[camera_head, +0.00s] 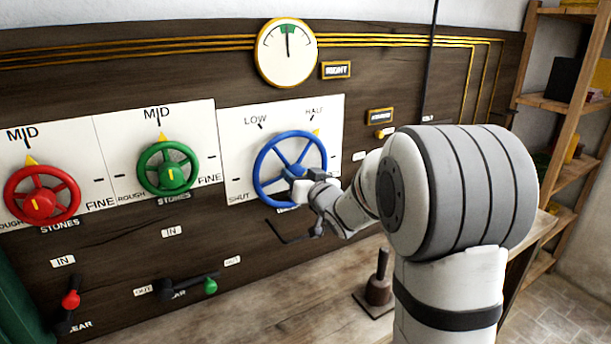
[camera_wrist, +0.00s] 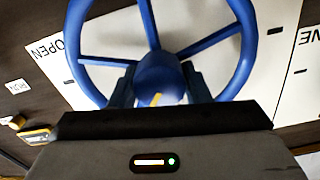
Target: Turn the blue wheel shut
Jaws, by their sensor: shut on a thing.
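The blue wheel (camera_head: 262,163) is mounted on a white plate marked SHUT, LOW and HALF. Its yellow pointer (camera_head: 317,133) is at the upper right, just past HALF on the side away from SHUT. My gripper (camera_head: 296,182) is at the middle of the wheel and hides part of its lower right. In the wrist view, the fingers of my gripper (camera_wrist: 157,92) stand on both sides of the wheel's hub (camera_wrist: 158,76), shut on it. The blue rim and spokes (camera_wrist: 108,62) show around them, with OPEN printed on the plate at left.
A green wheel (camera_head: 145,169) and a red wheel (camera_head: 68,190) are to the left on the same dark board. A round gauge (camera_head: 287,65) hangs above, needle near its green mark. Levers (camera_head: 211,286) sit below. A wooden shelf (camera_head: 545,103) stands at right.

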